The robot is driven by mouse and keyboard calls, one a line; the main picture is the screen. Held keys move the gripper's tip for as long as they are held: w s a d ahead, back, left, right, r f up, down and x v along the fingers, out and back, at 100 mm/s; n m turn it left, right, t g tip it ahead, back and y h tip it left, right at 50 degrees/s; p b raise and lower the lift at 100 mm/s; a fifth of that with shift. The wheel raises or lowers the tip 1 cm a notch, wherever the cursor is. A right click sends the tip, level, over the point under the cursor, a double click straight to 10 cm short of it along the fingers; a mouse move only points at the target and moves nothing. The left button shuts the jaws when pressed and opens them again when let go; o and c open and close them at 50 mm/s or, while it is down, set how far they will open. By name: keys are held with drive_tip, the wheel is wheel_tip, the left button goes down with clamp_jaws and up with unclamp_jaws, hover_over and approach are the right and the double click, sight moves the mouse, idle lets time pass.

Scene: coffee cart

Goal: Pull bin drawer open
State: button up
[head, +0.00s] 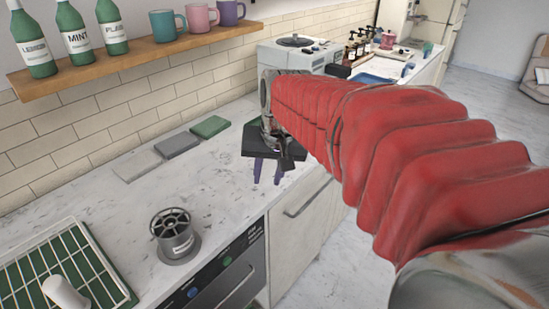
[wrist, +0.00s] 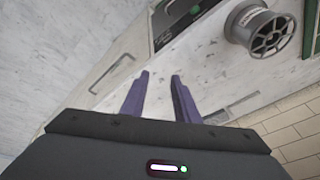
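A white drawer front (head: 302,222) with a bar handle (head: 305,198) sits below the counter, right of the dark appliance; I take it to be the bin drawer. It looks closed. In the wrist view its handle (wrist: 111,73) shows left of the fingers. My gripper (head: 267,176) hangs over the counter's front edge, above and left of the handle in the head view. Its two purple fingers are apart with nothing between them in the wrist view (wrist: 160,77). It is not touching the handle. My red-sleeved arm hides part of the cabinets to the right.
The marble counter (head: 120,208) carries a grey metal cylinder (head: 177,236), flat mats (head: 176,145) and a rack over a green tray (head: 105,268). A dark appliance (head: 225,280) is built in below. A wooden shelf (head: 150,48) holds bottles and mugs. Bare floor lies in front.

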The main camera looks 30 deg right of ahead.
drive_tip(key=w+d+f+m+g, duration=0.1)
drive_tip(key=w+d+f+m, duration=0.15)
drive_tip(key=d, duration=0.35)
drive_tip(key=w+d+f+m, duration=0.2)
drive_tip(key=w+d+f, duration=0.15)
drive_tip(key=d, duration=0.35)
drive_tip(key=m+y, duration=0.1)
drive_tip(key=m, duration=0.3)
hover_over(317, 194)
drive_tip(key=s, duration=0.3)
wheel_tip(317, 194, down, 8)
drive_tip(key=shift+w+d+g, duration=0.1)
drive_tip(key=shift+d+g, duration=0.3)
drive_tip(key=shift+f, duration=0.15)
drive_tip(key=f, duration=0.4)
drive_tip(key=w+f, duration=0.1)
drive_tip(key=f, duration=0.4)
drive_tip(key=w+a+f, duration=0.1)
drive_tip(key=f, duration=0.3)
drive_tip(key=shift+w+f, duration=0.2)
drive_tip(key=shift+w, duration=0.05)
clamp_jaws()
drive_tip(key=shift+w+d+r, duration=0.1)
